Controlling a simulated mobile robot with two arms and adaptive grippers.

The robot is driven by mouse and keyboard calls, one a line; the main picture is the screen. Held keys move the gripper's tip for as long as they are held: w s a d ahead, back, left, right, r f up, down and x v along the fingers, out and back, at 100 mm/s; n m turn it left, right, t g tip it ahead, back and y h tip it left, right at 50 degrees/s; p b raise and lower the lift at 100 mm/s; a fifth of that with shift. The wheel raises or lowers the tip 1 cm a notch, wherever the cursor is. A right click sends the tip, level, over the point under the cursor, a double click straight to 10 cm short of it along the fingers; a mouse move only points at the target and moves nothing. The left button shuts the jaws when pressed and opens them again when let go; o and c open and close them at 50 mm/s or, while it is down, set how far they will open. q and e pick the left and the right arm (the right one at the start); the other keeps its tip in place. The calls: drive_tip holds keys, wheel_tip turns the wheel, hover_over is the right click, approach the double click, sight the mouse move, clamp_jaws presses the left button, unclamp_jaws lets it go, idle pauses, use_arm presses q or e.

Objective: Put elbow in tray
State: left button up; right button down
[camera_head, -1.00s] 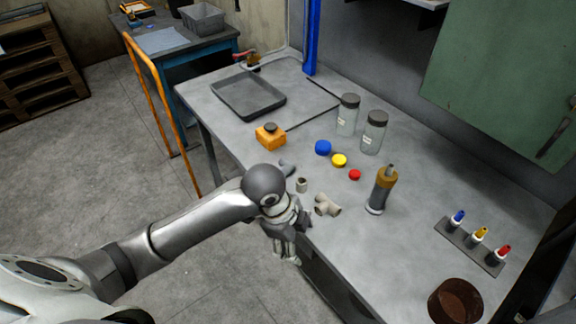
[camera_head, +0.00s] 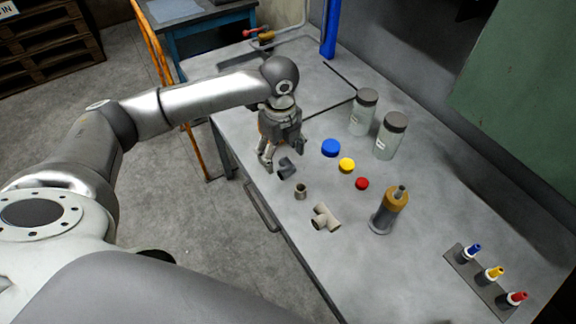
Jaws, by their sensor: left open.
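A small dark grey elbow (camera_head: 287,168) lies on the grey workbench near its front edge. My left gripper (camera_head: 280,159) points down just above and beside the elbow, with its fingers apart and nothing between them that I can make out. Whether a finger touches the elbow I cannot tell. The tray is hidden, at least mostly, behind my left forearm at the far left part of the bench. My right gripper is not in view.
Blue (camera_head: 331,148), yellow (camera_head: 347,165) and red (camera_head: 362,183) caps, two jars (camera_head: 391,136) and an orange-topped bottle (camera_head: 390,211) stand to the right.

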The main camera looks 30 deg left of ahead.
sight(287, 166)
use_arm(q)
drive_tip(key=shift+w+f, duration=0.15)
drive_tip(key=shift+f, duration=0.25)
drive_tip(key=f, duration=0.2)
drive_tip(key=d+f, duration=0.1)
drive_tip(key=f, duration=0.1)
drive_tip(key=shift+w+f+p, duration=0.1)
drive_tip(key=shift+w+p, duration=0.1)
drive_tip(key=shift+p, duration=0.15)
drive_tip(key=shift+f, duration=0.35)
drive_tip(key=shift+w+f, duration=0.1)
drive_tip(key=shift+f, duration=0.05)
drive_tip(key=c, duration=1.2)
drive_tip(key=shift+c, duration=0.8)
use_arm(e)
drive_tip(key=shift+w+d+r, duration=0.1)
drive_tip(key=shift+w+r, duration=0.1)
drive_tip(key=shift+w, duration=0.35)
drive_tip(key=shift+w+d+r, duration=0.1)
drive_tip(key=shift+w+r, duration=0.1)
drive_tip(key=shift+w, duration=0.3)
